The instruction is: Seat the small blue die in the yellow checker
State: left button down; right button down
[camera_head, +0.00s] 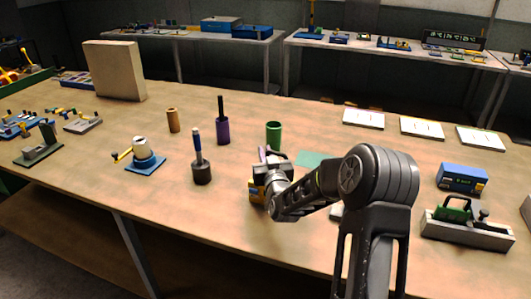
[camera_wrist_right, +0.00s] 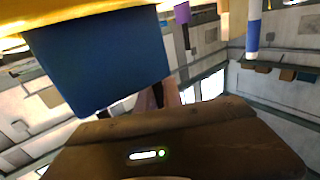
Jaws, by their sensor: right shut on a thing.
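My right gripper (camera_head: 266,178) is low over the near middle of the bench, its jaws partly hidden by my own wrist. A yellow thing with dark parts, which I take for the yellow checker (camera_head: 256,194), shows beside and below it. In the right wrist view a flat-faced blue block (camera_wrist_right: 100,60), which I take for the small blue die, fills the upper left. A yellow edge (camera_wrist_right: 70,12) lies right against it. The right jaws are shut; the block hides the fingertips. I cannot tell how deep it sits in the yellow part. My left gripper is out of view.
A green cup (camera_head: 273,134) stands just behind the gripper. A purple holder with a dark handle (camera_head: 222,130) and a dark round block with a blue handle (camera_head: 201,172) stand to its left. A teal mat (camera_head: 312,159) lies behind right. A blue box (camera_head: 462,177) is far right.

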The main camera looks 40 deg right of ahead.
jog(key=shift+f+b, duration=0.15)
jog(key=shift+b, duration=0.15)
jog(key=c, duration=1.5)
grip_release()
jog(key=shift+r+p, duration=0.2)
jog(key=shift+p, duration=0.15)
jog(key=b+v, duration=0.3)
jog(key=v, duration=0.9)
jog(key=shift+s+f, duration=0.1)
jog(key=shift+f, duration=0.05)
